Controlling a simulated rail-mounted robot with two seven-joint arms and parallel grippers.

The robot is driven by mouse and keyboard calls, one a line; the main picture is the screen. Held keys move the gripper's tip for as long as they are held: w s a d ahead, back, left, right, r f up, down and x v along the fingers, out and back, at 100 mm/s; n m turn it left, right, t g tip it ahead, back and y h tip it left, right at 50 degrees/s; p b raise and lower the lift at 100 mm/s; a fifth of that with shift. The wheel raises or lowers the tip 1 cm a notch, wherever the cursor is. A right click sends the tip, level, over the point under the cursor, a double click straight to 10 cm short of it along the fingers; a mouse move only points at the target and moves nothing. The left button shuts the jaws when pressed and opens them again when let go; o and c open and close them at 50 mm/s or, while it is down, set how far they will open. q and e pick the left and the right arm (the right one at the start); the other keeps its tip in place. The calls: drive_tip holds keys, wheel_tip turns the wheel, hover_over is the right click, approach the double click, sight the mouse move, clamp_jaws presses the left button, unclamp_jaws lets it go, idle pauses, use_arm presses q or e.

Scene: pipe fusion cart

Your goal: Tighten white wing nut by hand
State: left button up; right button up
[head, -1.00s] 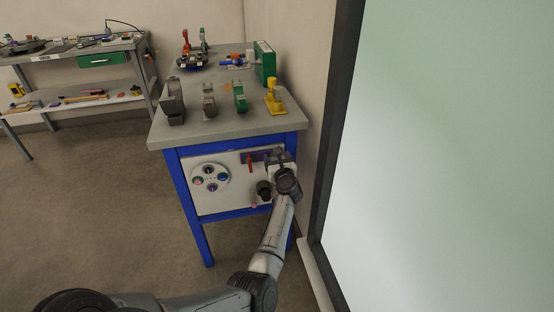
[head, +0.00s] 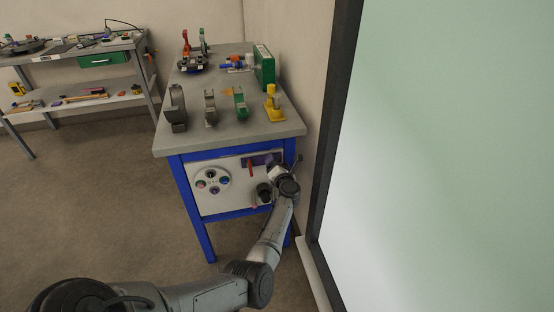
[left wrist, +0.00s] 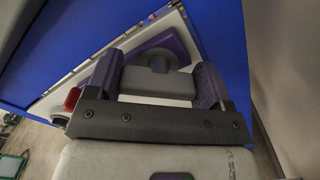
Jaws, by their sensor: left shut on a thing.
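In the left wrist view, a pale grey-white wing nut (left wrist: 157,84) lies between the two fingers of my left gripper (left wrist: 156,82). The fingers close on its two ends. A dark round boss (left wrist: 155,58) and a purple plate (left wrist: 158,42) sit just behind it. In the head view, my left gripper (head: 272,170) is at the upper right of the white panel on the cart's front, against the purple plate (head: 261,160). My wrist hides the nut in that view. My right gripper is not in view.
A red lever (head: 250,167) and a black round fitting (head: 264,192) are close to my left gripper. A disc with several coloured knobs (head: 211,180) is to the left. The cart top (head: 228,134) carries clamps and brackets. A wall and large pale board (head: 450,150) stand at right.

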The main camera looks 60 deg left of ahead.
use_arm(q)
drive_tip(key=m+p, duration=0.2)
drive_tip(key=m, duration=0.2)
drive_tip(key=shift+m, duration=0.3)
drive_tip(key=m+p, duration=0.1)
drive_tip(key=m, duration=0.2)
drive_tip(key=shift+f+p, duration=0.1)
drive_tip(key=shift+p, duration=0.3)
drive_tip(key=shift+m, duration=0.3)
drive_tip(key=o, duration=0.9)
drive_tip(key=shift+d, duration=0.15)
